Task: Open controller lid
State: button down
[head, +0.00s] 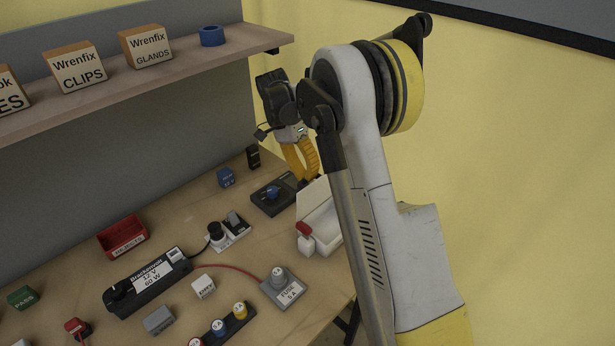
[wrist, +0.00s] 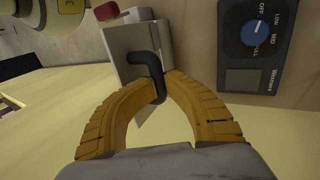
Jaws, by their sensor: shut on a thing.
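My gripper (head: 306,175) reaches down over the back right of the bench. In the wrist view its yellow fingers (wrist: 161,88) are closed around a dark hooked handle (wrist: 148,58). The handle is at a pale box with a lid (wrist: 142,30). In the head view this is a white box (head: 320,222), partly hidden by my arm, with a raised white panel (head: 313,192) along its back.
A red-topped white block (head: 306,243) stands at the box's front. Left are a socket block (head: 230,232), a fuse block (head: 284,291), a black power supply (head: 146,285) and a red bin (head: 122,238). A shelf (head: 200,65) with boxes hangs above.

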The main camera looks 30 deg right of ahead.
jog(key=c, duration=1.4)
grip_release()
jog(key=shift+w+r, duration=0.1)
jog(key=shift+r, duration=0.1)
jog(key=w+a, duration=0.4)
jog(key=w, duration=0.7)
jog(key=shift+w+a+r, duration=0.15)
jog(key=shift+w+r, duration=0.15)
